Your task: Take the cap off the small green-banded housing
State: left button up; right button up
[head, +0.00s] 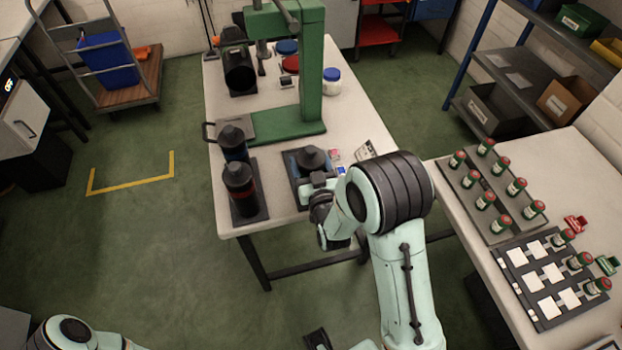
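My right arm reaches over the front of the white table, with its gripper (322,200) beside a dark housing with a black cap (312,157) on a dark square tray (291,166). The arm hides much of this housing, so I cannot see a green band. I cannot tell whether the fingers are open or touching it. A black housing with an orange-red band (240,183) and a capped black housing with a bluish band and a side handle (232,140) stand upright to its left. My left arm shows only at the bottom left; its gripper is not in view.
A green press frame (311,75) stands behind the housings, with a jar with a blue lid (331,82) beside it. The right table holds a rack (467,185) of several small green-banded, red-topped bottles. Open green floor lies left of the table.

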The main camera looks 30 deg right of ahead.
grip_shut()
jog(key=shift+r, duration=0.1)
